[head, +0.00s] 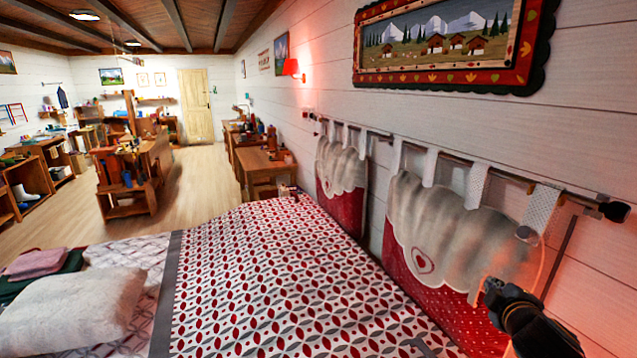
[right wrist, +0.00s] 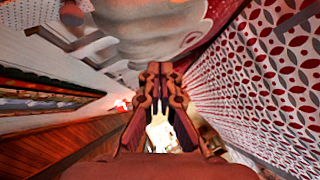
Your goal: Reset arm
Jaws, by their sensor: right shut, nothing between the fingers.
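My right gripper (head: 492,287) is at the lower right of the head view, in front of the wall and the hanging headboard cushions. It is shut and empty. In the right wrist view its fingers (right wrist: 159,76) meet at the centre, with nothing between them. My left gripper is not in view.
A bed with a red, grey and white patterned cover (head: 290,262) fills the foreground. A grey-white cushion with a heart (head: 455,235) hangs from a wall rod (head: 500,175) near the right gripper. A pillow (head: 75,312) lies at left. Wooden tables (head: 262,165) stand farther back.

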